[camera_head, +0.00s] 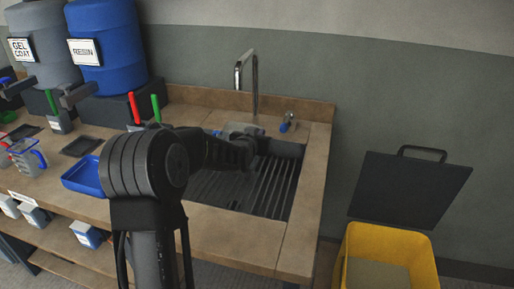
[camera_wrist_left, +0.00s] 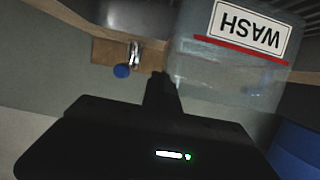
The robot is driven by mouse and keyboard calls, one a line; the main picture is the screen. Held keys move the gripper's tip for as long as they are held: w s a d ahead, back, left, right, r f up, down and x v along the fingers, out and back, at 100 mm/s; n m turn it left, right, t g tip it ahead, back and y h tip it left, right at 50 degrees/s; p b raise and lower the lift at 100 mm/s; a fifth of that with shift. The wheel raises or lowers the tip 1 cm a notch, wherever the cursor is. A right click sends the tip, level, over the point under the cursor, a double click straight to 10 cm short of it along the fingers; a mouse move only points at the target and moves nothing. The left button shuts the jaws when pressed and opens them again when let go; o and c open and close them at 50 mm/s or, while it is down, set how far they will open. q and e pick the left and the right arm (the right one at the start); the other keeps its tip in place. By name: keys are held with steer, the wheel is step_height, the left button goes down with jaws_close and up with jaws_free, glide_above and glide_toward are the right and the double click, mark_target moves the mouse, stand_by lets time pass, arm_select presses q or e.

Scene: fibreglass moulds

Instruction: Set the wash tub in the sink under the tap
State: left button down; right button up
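The wash tub (camera_wrist_left: 225,75) is pale and see-through, with a WASH label and a red line, and appears upside down and close in the left wrist view. In the head view a small pale part of the tub (camera_head: 243,128) shows behind my left gripper (camera_head: 250,148). The fingers (camera_wrist_left: 163,90) look close together at the tub's edge and seem shut on its wall; the exact grip is hidden. The sink (camera_head: 262,188) has a dark ribbed basin below my gripper. The chrome tap (camera_head: 254,80) rises at the back. My right gripper is not in view.
A blue-tipped fitting (camera_head: 288,123) stands on the counter behind the sink. A blue tray (camera_head: 84,177), cups and blue and grey drums (camera_head: 106,45) are on the left. A yellow bin (camera_head: 388,240) with a raised dark lid (camera_head: 410,188) stands at the right.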

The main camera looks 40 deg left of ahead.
arm_select(q)
steer(key=shift+f, duration=0.15)
steer(key=shift+f, duration=1.85)
steer(key=shift+f, duration=0.1)
steer(key=c, duration=1.6)
jaws_free()
steer(key=shift+c, duration=0.2)
steer(key=v, duration=1.2)
